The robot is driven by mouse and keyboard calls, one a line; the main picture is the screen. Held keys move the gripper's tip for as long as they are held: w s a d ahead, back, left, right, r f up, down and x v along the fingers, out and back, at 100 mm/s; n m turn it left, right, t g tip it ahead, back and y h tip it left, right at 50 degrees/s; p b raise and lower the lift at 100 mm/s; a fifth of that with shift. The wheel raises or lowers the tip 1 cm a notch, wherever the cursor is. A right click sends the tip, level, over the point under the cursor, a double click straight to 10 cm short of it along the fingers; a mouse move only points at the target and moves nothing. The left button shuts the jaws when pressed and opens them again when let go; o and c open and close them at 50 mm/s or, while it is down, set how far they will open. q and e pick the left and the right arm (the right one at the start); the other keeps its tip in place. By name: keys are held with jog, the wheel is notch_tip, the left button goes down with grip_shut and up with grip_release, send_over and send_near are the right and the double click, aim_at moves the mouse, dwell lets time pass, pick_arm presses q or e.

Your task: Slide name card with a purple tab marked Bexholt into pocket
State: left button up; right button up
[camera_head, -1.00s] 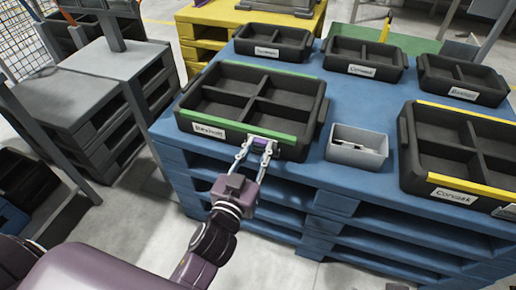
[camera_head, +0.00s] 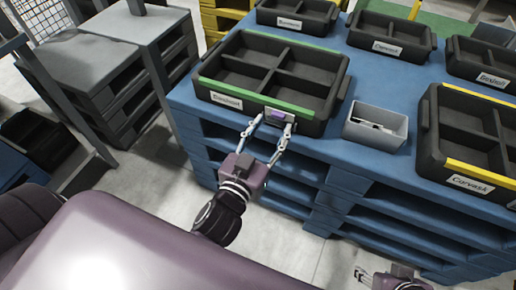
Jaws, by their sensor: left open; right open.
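The name card's purple tab (camera_head: 277,115) shows at the front wall of the green-edged black tray (camera_head: 335,100), right of that tray's white label (camera_head: 226,100). A pale pocket or holder seems to surround it. Its lettering is too small to read, and I cannot tell how deep the card sits. My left gripper (camera_head: 268,123) is open in front of the tray, with a finger to each side of the tab and a gap between them. My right gripper (camera_head: 362,275) is open and empty at the bottom edge, low over the floor, partly cut off.
A small grey box (camera_head: 394,139) with pale items stands right of the green-edged tray. A yellow-edged tray (camera_head: 431,125) is further right, and several smaller black trays line the back. All stand on the blue pallet-like table (camera_head: 352,80). Floor in front is clear.

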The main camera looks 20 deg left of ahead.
pick_arm(q)
jog(key=s, duration=0.9)
jog(key=shift+a+r, duration=0.15)
jog(key=shift+r, duration=0.05)
